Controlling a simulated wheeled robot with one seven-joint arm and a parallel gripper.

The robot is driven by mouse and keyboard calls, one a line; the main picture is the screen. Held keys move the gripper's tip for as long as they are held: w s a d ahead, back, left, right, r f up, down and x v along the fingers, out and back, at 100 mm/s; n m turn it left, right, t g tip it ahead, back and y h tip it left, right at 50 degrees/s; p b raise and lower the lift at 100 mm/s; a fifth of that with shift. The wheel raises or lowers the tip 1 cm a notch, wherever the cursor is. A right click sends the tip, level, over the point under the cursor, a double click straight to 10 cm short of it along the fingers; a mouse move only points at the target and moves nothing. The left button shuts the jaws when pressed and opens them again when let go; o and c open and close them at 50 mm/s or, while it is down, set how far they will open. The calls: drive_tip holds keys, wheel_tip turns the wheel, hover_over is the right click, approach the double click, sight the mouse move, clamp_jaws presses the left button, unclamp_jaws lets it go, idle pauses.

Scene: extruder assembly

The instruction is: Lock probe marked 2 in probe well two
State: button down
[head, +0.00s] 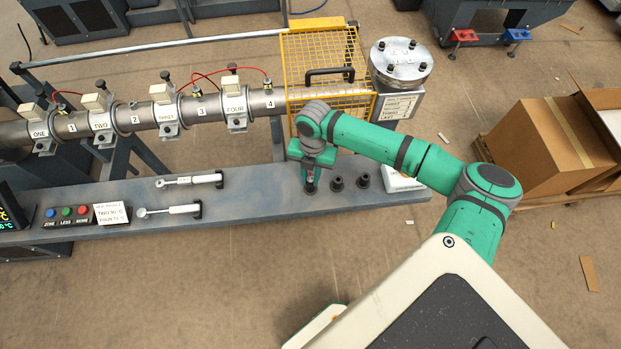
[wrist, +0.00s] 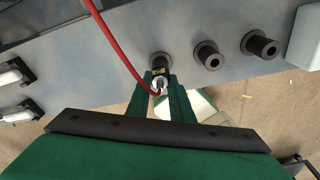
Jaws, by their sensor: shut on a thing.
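My gripper (head: 311,186) is low over the front bench, at the leftmost of a row of black holders. In the wrist view my gripper (wrist: 162,92) is shut on a small metal probe (wrist: 160,82) with a red cable. The probe is at the leftmost black holder (wrist: 161,60); I cannot tell how far it sits in it. A yellow tag shows there, its mark too small to read. The well at label 2 (head: 134,106) is on the steel barrel, between the TWO and THREE heater bands; no red cable shows at it.
Two empty black holders (head: 337,183) stand right of my gripper. Two white-handled tools (head: 190,180) lie on the bench (head: 250,205), left of it. A yellow mesh guard (head: 325,60) covers the barrel's right end. Red cables (head: 205,76) loop over the barrel. A button panel (head: 66,217) is at far left.

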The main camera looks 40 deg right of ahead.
drive_tip(key=shift+r, duration=0.15)
drive_tip(key=shift+r, duration=0.6)
drive_tip(key=s+d+r, duration=0.6)
drive_tip(key=s+r, duration=0.5)
drive_tip(key=s, duration=0.1)
drive_tip(key=shift+s+d+r, duration=0.15)
drive_tip(key=shift+d+r, duration=0.1)
drive_tip(key=shift+d, duration=0.05)
